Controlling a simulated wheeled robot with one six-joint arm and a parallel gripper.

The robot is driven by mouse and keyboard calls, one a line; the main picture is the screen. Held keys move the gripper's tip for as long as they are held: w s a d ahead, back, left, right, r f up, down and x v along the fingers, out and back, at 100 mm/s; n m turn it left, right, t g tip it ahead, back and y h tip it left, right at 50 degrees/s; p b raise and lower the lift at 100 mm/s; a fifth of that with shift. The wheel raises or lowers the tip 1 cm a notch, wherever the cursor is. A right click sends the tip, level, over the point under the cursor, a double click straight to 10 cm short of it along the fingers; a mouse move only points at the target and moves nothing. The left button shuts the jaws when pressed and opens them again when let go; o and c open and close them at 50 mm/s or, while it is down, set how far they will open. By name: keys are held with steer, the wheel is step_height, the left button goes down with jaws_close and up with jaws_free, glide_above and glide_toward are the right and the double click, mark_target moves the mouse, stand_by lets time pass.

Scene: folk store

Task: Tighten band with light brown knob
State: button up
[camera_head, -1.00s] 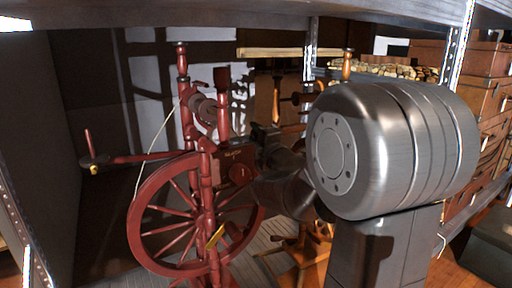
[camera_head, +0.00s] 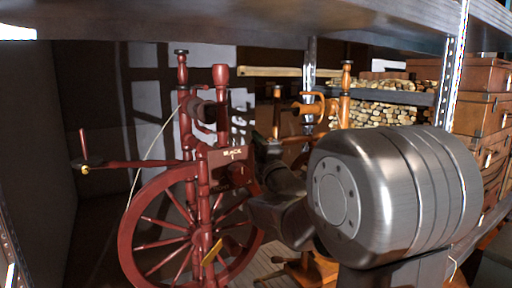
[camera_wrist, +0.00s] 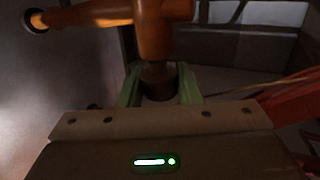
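An orange-brown spinning wheel (camera_head: 346,106) stands behind a dark red one (camera_head: 201,187) in the head view. My gripper (camera_head: 268,143) is between them, right of the red one's upper block; its fingertips are hard to make out there. In the wrist view, my gripper (camera_wrist: 159,84) has its green fingers apart, one on each side of a dark, short cylinder (camera_wrist: 159,72). That cylinder sits at the lower end of an orange-brown turned wooden part (camera_wrist: 164,30). I cannot tell whether the fingers touch it, or whether it is the light brown knob.
A shelf board (camera_head: 250,18) runs close overhead, and a metal upright (camera_head: 450,75) stands at the right. Stacked brown cases (camera_head: 485,118) and a pile of cut logs (camera_head: 370,112) are at the right. The red wheel crowds my gripper on the left.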

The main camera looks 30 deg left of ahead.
steer(key=o, duration=0.4)
steer(key=p+v, duration=0.1)
steer(key=v, duration=1.2)
steer(key=shift+s+d+f+p, duration=0.2)
steer(key=shift+s+d+p, duration=0.05)
steer(key=shift+p, duration=0.1)
steer(key=b+x, duration=0.1)
steer(key=x, duration=1.2)
steer(key=shift+w+a+r+b, duration=0.1)
steer(key=shift+w+a+b, duration=0.15)
steer(key=shift+b, duration=0.15)
steer(key=shift+r, duration=0.2)
steer(key=shift+f, duration=0.1)
